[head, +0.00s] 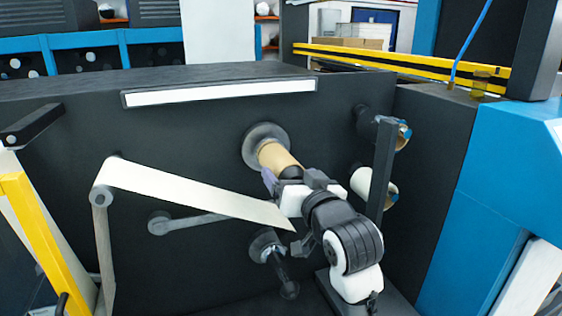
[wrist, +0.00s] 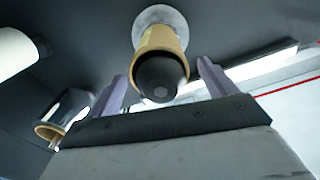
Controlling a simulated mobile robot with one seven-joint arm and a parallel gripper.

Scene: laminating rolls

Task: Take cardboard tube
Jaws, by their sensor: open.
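The tan cardboard tube (head: 277,156) sits on a spindle with a round grey flange on the dark machine face. It also shows in the wrist view (wrist: 173,38), where the dark rounded spindle end (wrist: 160,78) sticks out of it towards my gripper. My gripper (wrist: 160,72) is open, with one lilac finger on each side of the spindle end and a gap visible on both sides. In the head view my gripper (head: 273,180) is at the tube's near end and hides part of it.
Two more rollers, an upper one (head: 395,132) and a lower one (head: 377,187), stick out at the right beside a dark upright bar (head: 382,165). A cream web (head: 190,190) slopes down from the left towards my gripper. A lower spindle (head: 268,246) sits beneath.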

